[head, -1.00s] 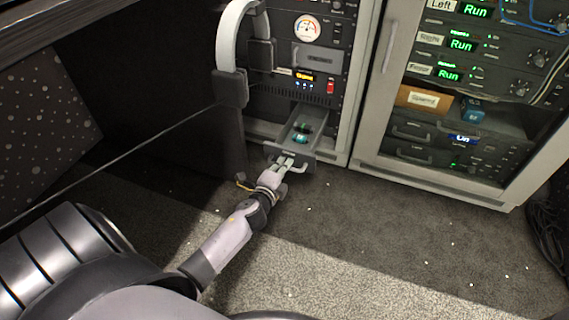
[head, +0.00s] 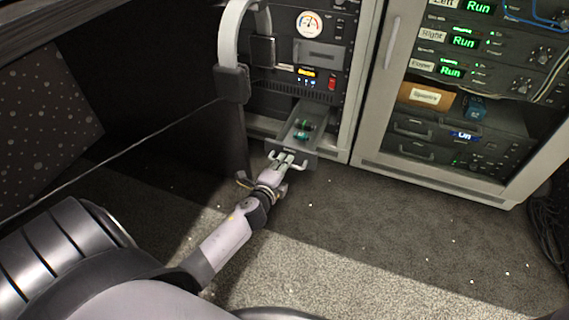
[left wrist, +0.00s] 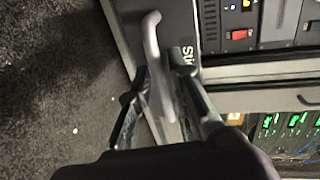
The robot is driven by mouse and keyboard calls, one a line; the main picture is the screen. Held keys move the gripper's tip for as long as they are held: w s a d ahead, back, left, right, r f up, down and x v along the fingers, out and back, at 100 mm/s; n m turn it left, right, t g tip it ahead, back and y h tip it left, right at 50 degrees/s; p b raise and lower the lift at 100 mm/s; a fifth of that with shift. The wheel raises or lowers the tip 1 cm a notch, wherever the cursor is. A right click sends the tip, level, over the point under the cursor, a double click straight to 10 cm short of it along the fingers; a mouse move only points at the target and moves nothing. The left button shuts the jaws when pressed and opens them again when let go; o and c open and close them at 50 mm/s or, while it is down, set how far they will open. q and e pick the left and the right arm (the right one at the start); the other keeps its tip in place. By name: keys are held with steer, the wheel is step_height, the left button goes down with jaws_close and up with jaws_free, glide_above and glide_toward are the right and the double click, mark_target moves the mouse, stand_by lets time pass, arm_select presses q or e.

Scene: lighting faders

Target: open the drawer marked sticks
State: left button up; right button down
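The drawer (head: 312,112) marked "Sti…" stands pulled out at the bottom of the left rack, with small green and dark items inside. The label (left wrist: 187,50) is partly hidden in the left wrist view. Its pale bar handle (left wrist: 153,40) is on the drawer front (head: 298,153). My left gripper (head: 285,162) is at the handle, with the bar between its fingers (left wrist: 165,75); it looks shut on it. My right gripper is not in view.
A glass-doored cabinet (head: 400,165) with lit "Run" units stands to the right. A thick grey curved handle (head: 229,50) juts out above left of the drawer. Carpeted floor (head: 400,235) before the racks is clear. Cables (head: 548,230) lie at far right.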

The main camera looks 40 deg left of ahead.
arm_select(q)
steer(key=v, duration=0.7)
stand_by(0.4)
